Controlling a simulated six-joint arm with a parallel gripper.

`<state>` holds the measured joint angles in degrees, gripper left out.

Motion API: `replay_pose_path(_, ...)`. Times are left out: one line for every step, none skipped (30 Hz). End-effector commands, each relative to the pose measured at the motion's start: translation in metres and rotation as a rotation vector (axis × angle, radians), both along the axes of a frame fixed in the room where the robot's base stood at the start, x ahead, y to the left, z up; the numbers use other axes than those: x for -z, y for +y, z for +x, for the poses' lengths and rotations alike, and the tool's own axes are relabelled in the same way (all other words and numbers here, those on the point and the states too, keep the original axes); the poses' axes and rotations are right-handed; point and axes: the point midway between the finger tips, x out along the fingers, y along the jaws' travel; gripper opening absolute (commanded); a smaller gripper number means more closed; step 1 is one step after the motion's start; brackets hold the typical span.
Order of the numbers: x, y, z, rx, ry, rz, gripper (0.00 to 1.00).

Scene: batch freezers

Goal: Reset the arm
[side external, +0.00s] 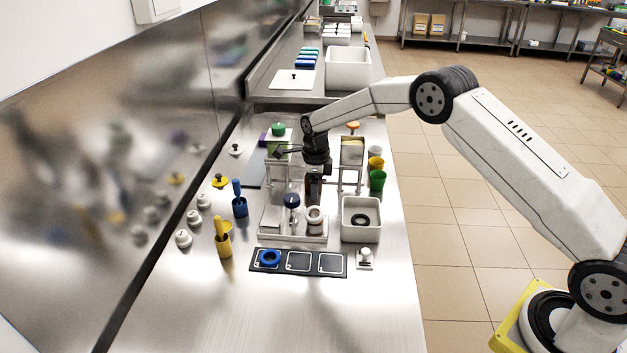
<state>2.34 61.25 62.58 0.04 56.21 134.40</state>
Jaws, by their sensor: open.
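My gripper (314,187) is in the middle of the work in the side external view. It points down from my wrist, above the back of a small metal stand (277,221). The dark fingers are small and partly lost against the stand and the things behind. I see nothing held between them. My arm reaches in from the right with its elbow raised high.
Around the gripper stand metal racks (352,178), a white bin (346,215) with a black ring, and green (377,181) and yellow cups. Blue (239,206) and yellow (223,243) holders stand left. A black mat (298,263) with a blue ring lies in front; the front counter is clear.

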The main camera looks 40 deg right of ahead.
Motion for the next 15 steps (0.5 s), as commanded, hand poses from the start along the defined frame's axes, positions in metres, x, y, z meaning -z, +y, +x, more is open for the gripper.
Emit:
replay_pose_path(-0.0003,0.0000,-0.0001,0.000,0.000,0.000,0.71)
replay_pose_path(-0.0003,0.0000,-0.0001,0.000,0.000,0.000,0.71)
replay_pose_path(-0.0003,-0.0001,-0.0001,0.000,0.000,0.000,0.71)
replay_pose_path(-0.0003,0.0000,0.0000,0.000,0.000,0.000,0.71)
replay_pose_path(-0.0003,0.0000,0.0000,0.000,0.000,0.000,0.71)
replay_pose_path(-0.0003,0.0000,0.0000,0.000,0.000,0.000,0.71)
replay_pose_path(-0.0003,0.0000,0.0000,0.000,0.000,0.000,0.71)
replay_pose_path(-0.0004,0.0000,0.0000,-0.001,0.000,0.000,0.71)
replay_pose_path(-0.0007,0.0001,-0.0002,-0.003,-0.001,0.000,0.71)
replay_pose_path(-0.0011,0.0001,-0.0004,-0.006,-0.001,0.000,0.71)
replay_pose_path(-0.0017,0.0002,-0.0007,-0.012,-0.003,0.000,0.71)
replay_pose_path(-0.0029,0.0003,-0.0013,-0.022,-0.004,0.000,0.71)
replay_pose_path(-0.0041,0.0006,-0.0020,-0.033,-0.006,0.000,0.71)
replay_pose_path(-0.0052,0.0007,-0.0032,-0.047,-0.007,0.000,0.71)
replay_pose_path(-0.0071,0.0010,-0.0049,-0.070,-0.009,0.000,0.71)
